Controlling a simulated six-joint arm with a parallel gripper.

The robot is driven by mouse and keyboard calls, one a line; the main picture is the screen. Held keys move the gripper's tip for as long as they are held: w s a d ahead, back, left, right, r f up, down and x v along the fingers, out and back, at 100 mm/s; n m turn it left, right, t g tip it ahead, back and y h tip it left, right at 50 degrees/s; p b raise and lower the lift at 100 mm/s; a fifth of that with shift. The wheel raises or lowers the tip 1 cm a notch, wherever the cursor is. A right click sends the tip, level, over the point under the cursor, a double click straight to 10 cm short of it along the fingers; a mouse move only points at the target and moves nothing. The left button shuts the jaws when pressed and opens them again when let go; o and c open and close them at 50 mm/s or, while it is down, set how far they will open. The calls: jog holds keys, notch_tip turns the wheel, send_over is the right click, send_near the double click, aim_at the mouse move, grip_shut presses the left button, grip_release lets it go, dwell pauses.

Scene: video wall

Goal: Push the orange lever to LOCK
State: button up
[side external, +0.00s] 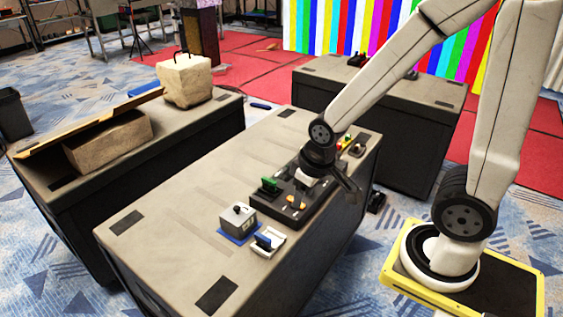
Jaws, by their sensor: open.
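A dark control panel (270,204) lies on the middle case. A small orange part (296,201), which looks like the orange lever, stands on its near right part. A green handle (269,184) stands at the panel's left. My gripper (346,189) is open, hanging above the right end of the panel, to the right of the orange part and apart from it in the picture. My wrist hides some of the panel's far side. Any LOCK marking is too small to read.
A grey box with a knob (238,217) on a blue base and a white unit with a blue handle (267,241) sit left of the panel. Small coloured parts (346,141) stand behind my wrist. The case's left top (165,215) is clear.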

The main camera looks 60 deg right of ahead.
grip_shut()
dwell(1.4)
